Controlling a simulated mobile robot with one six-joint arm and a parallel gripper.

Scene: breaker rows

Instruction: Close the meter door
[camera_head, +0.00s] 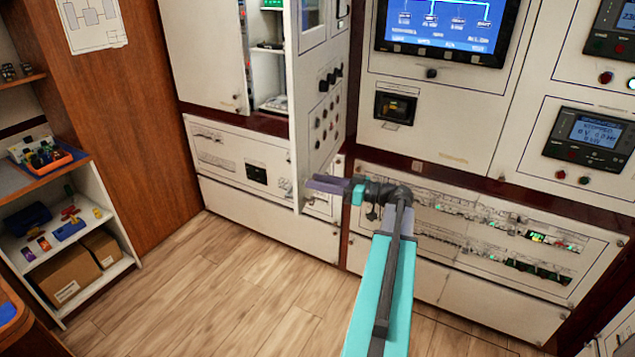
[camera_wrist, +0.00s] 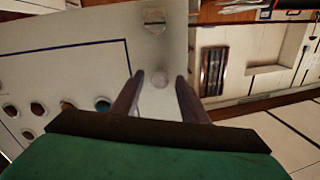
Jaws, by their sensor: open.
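The meter door (camera_head: 312,135) is a pale panel with rows of buttons and dark knobs. It stands swung open, out from the cabinet wall. My gripper (camera_head: 318,184) is at the door's lower part, near its free edge. In the wrist view the door (camera_wrist: 75,65) fills the left and middle. My gripper (camera_wrist: 160,78) is open there, with its two fingers apart.
Behind the door is an open cabinet with inner shelves (camera_head: 268,48). A lower panel with breaker rows (camera_head: 490,235) lies right of my arm. A shelf unit (camera_head: 110,225) with boxes stands at the left. The wooden floor (camera_head: 220,285) in front is clear.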

